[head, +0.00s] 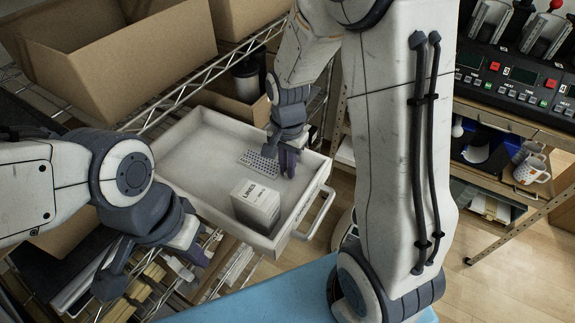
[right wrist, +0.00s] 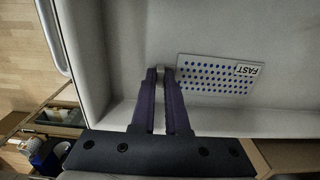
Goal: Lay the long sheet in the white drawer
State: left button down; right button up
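The long sheet (head: 259,163), a pale perforated strip, lies in the white drawer (head: 178,147), towards its back right side. In the right wrist view the sheet (right wrist: 218,76) shows rows of blue dots and a label reading FAST; it looks flat on the drawer floor. My right gripper (head: 288,170) is inside the drawer beside the sheet. In the right wrist view its fingertips (right wrist: 160,74) are slightly apart, just off the sheet's end, with a narrow gap between them. My left gripper (head: 196,250) is outside the drawer at its front left; its finger gap is unclear.
A white box (head: 256,205) marked LINES stands in the drawer near its front. The drawer handle (head: 318,213) sticks out at the right. Cardboard boxes (head: 120,70) stand on the wire rack behind. A blue surface (head: 270,293) lies below. Mugs (head: 531,170) sit on the right shelf.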

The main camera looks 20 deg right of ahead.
jog(key=o, duration=0.4)
jog(key=shift+c, duration=0.2)
jog(key=shift+r, duration=0.15)
notch_tip(320, 180, up, 12)
jog(key=shift+b, duration=0.3)
